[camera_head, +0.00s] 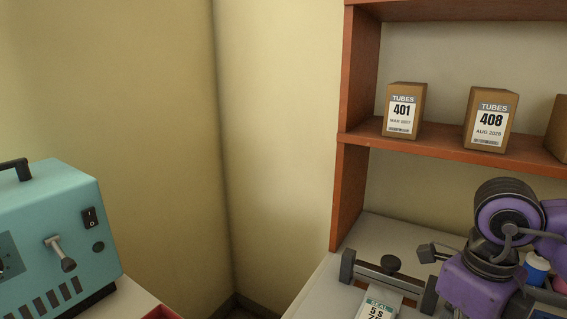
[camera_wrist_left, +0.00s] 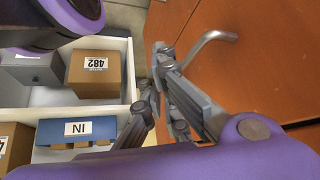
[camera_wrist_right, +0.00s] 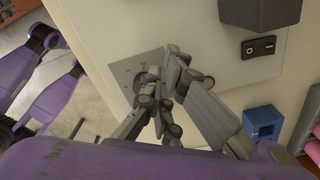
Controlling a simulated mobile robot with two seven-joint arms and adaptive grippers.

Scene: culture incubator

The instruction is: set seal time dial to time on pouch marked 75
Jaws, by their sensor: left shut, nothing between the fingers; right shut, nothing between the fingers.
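In the right wrist view my right gripper (camera_wrist_right: 165,75) is shut and empty, right beside a grey dial plate (camera_wrist_right: 128,74) with marks around it on a cream surface. The fingers hide part of the plate, so the dial's setting cannot be read. In the head view my purple right arm is at the lower right over the bench. A pouch label (camera_head: 377,311) at the bottom edge shows "5 S" with a cut-off "7" below. In the left wrist view my left gripper (camera_wrist_left: 152,72) is shut and empty, beside an orange cabinet door (camera_wrist_left: 255,60).
A black rocker switch (camera_wrist_right: 258,47) and a blue block (camera_wrist_right: 262,122) are right of the plate. A teal machine (camera_head: 60,230) stands left. Shelf boxes 401 (camera_head: 404,110) and 408 (camera_head: 490,118) stand above the bench. Box 482 (camera_wrist_left: 98,72) sits in an open white drawer (camera_wrist_left: 129,70).

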